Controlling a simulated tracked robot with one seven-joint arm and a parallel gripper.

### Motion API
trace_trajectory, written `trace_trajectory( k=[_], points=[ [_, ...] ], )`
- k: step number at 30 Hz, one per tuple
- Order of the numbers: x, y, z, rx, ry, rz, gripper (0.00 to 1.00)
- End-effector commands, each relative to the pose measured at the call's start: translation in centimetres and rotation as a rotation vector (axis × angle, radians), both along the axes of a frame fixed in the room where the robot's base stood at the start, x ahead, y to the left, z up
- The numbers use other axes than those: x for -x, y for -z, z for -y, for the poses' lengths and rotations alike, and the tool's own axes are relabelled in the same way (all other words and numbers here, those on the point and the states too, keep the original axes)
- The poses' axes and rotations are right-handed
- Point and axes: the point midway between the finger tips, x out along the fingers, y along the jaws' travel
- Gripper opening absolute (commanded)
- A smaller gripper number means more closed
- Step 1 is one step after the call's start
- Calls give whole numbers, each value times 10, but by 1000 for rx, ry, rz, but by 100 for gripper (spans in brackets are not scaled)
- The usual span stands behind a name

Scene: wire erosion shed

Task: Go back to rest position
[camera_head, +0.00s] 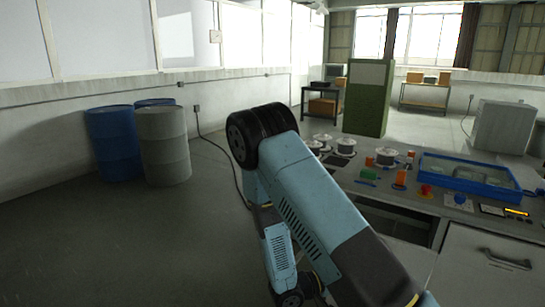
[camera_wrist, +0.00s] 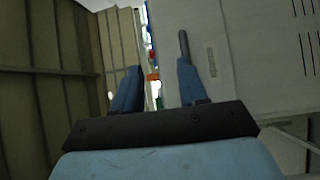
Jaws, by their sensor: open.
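My gripper (camera_wrist: 156,84) shows in the wrist view with its two blue fingers spread apart and nothing between them. In the head view my blue arm is folded across the middle, to the left of the workbench (camera_head: 385,190); the gripper itself cannot be made out there. In the wrist view a pale grey panel fills the right side, with a dark handle-like bar just beyond the right finger. Small red, orange and blue things show blurred beyond the fingertips.
The bench holds a blue tray (camera_head: 470,173), several wire spools (camera_head: 346,146) and small orange and green items. Blue barrels (camera_head: 111,145) and a grey barrel (camera_head: 163,147) stand at the left wall. A green cabinet (camera_head: 368,98) stands behind the bench. The floor at left is clear.

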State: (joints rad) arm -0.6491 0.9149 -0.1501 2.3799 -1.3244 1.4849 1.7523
Motion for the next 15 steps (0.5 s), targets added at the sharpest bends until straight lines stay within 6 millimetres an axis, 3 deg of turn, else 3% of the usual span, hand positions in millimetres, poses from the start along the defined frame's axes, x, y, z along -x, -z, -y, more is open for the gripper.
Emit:
trace_trajectory(
  k=[3,15],
  points=[
    [6,-24,9,-61,103,-16,42],
    [38,-87,31,-325,377,-102,42]
  ],
)
